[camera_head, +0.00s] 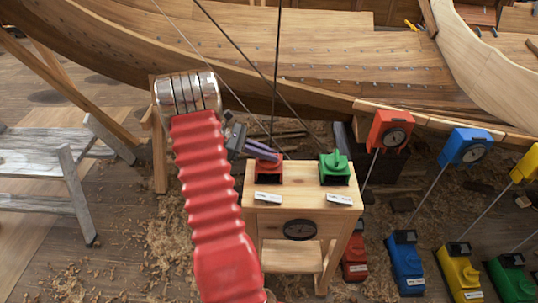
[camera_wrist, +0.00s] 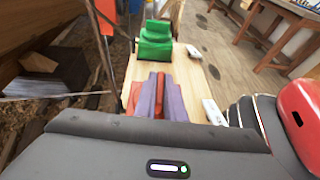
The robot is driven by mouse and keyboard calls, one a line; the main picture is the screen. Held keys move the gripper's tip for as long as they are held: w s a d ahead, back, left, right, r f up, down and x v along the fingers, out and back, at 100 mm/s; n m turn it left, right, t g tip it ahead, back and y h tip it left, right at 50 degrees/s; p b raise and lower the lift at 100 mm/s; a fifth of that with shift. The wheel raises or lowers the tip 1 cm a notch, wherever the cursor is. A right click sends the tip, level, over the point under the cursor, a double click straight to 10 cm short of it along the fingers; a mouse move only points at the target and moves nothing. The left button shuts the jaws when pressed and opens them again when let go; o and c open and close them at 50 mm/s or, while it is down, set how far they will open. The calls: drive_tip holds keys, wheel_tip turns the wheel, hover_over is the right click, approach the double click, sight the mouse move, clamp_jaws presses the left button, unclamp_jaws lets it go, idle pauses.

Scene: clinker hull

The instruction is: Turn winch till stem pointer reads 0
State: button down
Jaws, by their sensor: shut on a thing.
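A red winch (camera_head: 268,173) and a green winch (camera_head: 334,172) sit on top of a wooden stand (camera_head: 302,182), each with a small white label in front that is too small to read. My gripper (camera_head: 266,153) reaches in from the left over the red winch. In the wrist view its purple fingers (camera_wrist: 159,100) are shut on the red winch's upright red handle (camera_wrist: 159,88). The green winch (camera_wrist: 155,42) stands free beyond. A dark round dial (camera_head: 300,229) is on the stand's front. Which dial is the stem pointer, and its reading, I cannot tell.
Red (camera_head: 390,131), blue (camera_head: 463,148) and yellow (camera_head: 527,167) dial boxes stand on rods at the right. Red, blue, yellow and green boxes sit on the floor below. The planked hull (camera_head: 300,60) spans the back. A grey trestle (camera_head: 65,165) stands at left.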

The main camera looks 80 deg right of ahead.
drive_tip(key=shift+m+y, duration=2.2)
drive_tip(key=shift+y, duration=0.3)
drive_tip(key=c, duration=1.8)
unclamp_jaws()
drive_tip(key=shift+c, duration=0.2)
